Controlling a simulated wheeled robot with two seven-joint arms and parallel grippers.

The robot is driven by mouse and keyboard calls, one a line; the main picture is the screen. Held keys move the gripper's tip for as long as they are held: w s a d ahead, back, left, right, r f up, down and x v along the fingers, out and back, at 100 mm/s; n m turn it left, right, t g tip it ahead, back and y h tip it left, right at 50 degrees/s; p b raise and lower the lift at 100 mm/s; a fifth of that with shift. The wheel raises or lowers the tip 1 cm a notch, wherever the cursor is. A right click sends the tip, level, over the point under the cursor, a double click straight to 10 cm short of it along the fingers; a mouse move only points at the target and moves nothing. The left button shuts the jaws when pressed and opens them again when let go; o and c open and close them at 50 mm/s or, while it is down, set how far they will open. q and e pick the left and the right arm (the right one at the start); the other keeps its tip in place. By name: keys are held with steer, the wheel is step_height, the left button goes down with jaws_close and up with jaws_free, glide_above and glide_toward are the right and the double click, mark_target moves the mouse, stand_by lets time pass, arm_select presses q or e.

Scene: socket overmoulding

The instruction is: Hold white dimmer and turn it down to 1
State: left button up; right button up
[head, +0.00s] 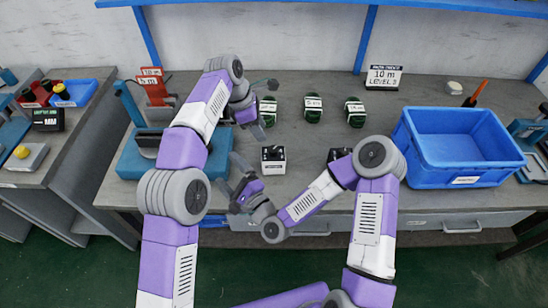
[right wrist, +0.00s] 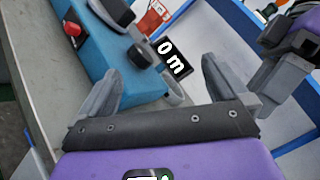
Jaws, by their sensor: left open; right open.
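A small white box with a black top (head: 273,166) stands near the table's front edge, the likeliest white dimmer; its setting is too small to read. A second dark-topped one (head: 338,154) is partly hidden behind my right arm. My right gripper (head: 236,180) is open and empty, left of the white box and near the blue machine's right end. It also shows open in the right wrist view (right wrist: 160,88), with the blue machine (right wrist: 98,45), its red button and a black knob beyond. My left gripper (head: 261,108) is open by the leftmost green coil (head: 269,105); contact is unclear.
More green coils (head: 313,108) stand in a row at the back. A blue crate (head: 461,181) is on the right. The blue machine (head: 133,162) stands on the left, partly behind my left arm. Bare table lies between coils and crate.

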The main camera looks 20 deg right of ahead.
steer(key=w+d+m+t+h, duration=0.1)
steer(key=w+d+m+h, duration=0.1)
steer(key=d+m+h, duration=0.7)
steer(key=m+h, duration=0.4)
steer(key=m, duration=0.6)
glide_above(274, 167)
steer(key=s, duration=0.2)
steer(key=shift+g, duration=0.4)
steer(key=f, duration=0.8)
steer(key=shift+s+a, duration=0.15)
steer(key=shift+a, duration=0.15)
steer(key=x, duration=0.6)
steer(key=shift+f, duration=0.1)
steer(key=shift+x, duration=0.8)
